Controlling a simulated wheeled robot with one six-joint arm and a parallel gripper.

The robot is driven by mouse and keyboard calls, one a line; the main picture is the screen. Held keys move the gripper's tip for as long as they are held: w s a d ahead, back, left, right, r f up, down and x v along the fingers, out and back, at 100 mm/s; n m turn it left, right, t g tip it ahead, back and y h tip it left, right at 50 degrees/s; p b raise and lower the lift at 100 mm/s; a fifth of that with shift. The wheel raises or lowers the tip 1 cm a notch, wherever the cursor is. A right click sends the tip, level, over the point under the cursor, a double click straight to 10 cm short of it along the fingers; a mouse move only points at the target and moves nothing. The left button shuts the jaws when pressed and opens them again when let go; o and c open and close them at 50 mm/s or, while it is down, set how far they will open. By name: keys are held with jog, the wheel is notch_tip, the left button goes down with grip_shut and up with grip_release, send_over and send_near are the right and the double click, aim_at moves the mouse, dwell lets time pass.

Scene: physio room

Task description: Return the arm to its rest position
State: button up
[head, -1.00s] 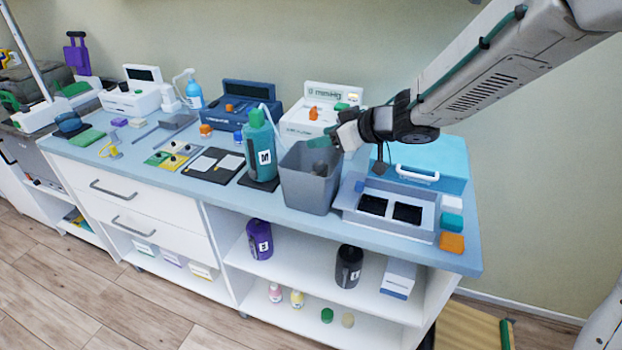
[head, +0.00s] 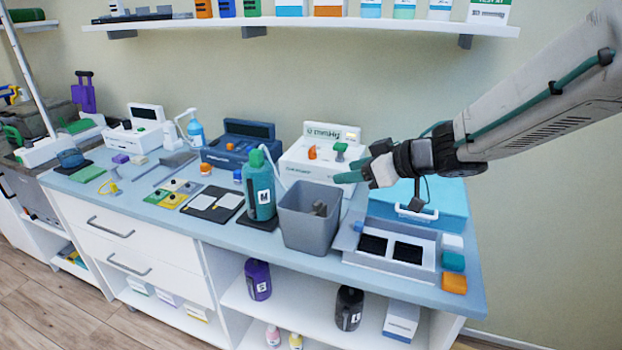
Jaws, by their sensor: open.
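My gripper (head: 343,164) is at the end of my arm, which reaches in from the upper right. Its green fingers are apart and I see nothing between them. It hangs in the air above the grey bin (head: 309,231), near the front of the white device (head: 322,160). The bin stands on the blue counter (head: 325,267) and has a small grey item inside.
A teal bottle (head: 261,190) stands left of the bin. A grey tray with two black wells (head: 384,262) and a light blue case (head: 440,203) are to the right. A white shelf with boxes (head: 300,22) runs along the wall above.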

jog(key=w+d+f+m+t+h, duration=0.2)
jog(key=w+d+m+t+h, duration=0.1)
jog(key=d+h, duration=0.55)
jog(key=s+d+m+g+h, duration=0.3)
jog(key=s+d+m+h, duration=0.15)
jog(key=s+d, duration=0.65)
jog(key=s+r+m+g+y, duration=0.1)
jog(key=s+g, duration=0.1)
jog(key=s, duration=0.9)
jog(key=s+a+r+m+g+y, duration=0.1)
jog(key=s+r+m+g+y, duration=0.1)
jog(key=s, duration=0.9)
jog(key=shift+a+g, duration=0.15)
jog(key=shift+g, duration=0.65)
jog(key=shift+s+r+m, duration=0.1)
jog(key=shift+m, duration=0.15)
jog(key=shift+a, duration=0.1)
